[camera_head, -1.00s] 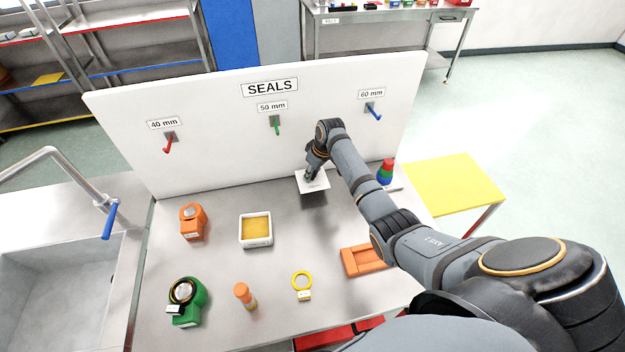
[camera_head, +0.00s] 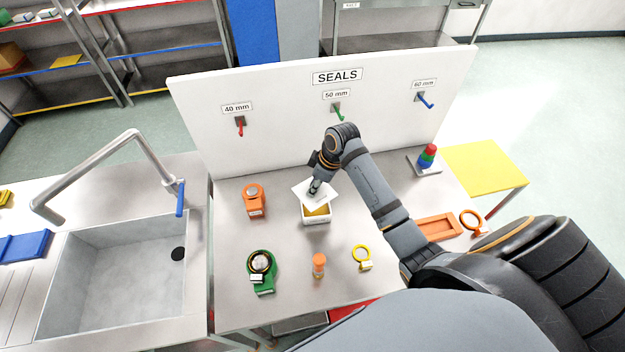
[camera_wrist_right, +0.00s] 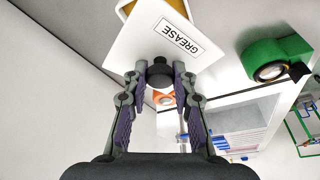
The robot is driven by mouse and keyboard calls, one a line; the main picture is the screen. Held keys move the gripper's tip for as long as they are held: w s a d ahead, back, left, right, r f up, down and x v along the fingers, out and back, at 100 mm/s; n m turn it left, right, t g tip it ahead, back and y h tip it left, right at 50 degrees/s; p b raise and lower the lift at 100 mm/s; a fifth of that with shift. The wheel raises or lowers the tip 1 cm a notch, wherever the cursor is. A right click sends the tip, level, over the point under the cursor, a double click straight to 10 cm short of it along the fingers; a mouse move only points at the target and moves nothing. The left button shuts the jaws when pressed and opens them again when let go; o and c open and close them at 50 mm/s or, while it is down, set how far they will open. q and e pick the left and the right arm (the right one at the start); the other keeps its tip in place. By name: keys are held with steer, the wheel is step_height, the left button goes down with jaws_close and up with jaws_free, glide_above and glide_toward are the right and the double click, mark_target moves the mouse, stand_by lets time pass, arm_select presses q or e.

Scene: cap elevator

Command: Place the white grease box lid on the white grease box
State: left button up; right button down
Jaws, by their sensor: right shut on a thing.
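The white grease box (camera_head: 316,219) stands open on the steel table, with yellow grease showing inside. My right gripper (camera_head: 315,186) is shut on the white lid (camera_head: 304,190). It holds the lid over the back part of the box, tilted and turned relative to the box rim, so the front of the grease still shows. In the right wrist view the fingers (camera_wrist_right: 160,84) grip the dark round knob of the lid (camera_wrist_right: 150,45), which carries a GREASE label. A corner of the box's yellow inside shows past the lid. Whether the lid touches the box, I cannot tell. My left gripper is not in view.
An orange part (camera_head: 254,203) stands left of the box. A green part (camera_head: 262,270), an orange-capped bottle (camera_head: 319,264) and a yellow ring (camera_head: 362,256) stand in front. An orange tray (camera_head: 437,228) lies right. The SEALS panel (camera_head: 285,137) rises behind.

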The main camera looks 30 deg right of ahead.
mark_target(319, 191)
steer(key=shift+d+f, duration=0.1)
steer(key=shift+d, duration=0.25)
steer(key=shift+a+f+b, duration=0.2)
steer(key=shift+f+b, duration=0.15)
steer(key=shift+f, duration=0.6)
steer(key=shift+f+b, duration=1.1)
steer(key=shift+f, duration=0.8)
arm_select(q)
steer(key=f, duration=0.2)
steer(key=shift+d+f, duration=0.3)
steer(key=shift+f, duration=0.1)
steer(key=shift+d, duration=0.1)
arm_select(e)
steer(key=shift+d, duration=0.1)
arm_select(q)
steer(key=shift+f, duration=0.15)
arm_select(e)
steer(key=shift+f, duration=0.3)
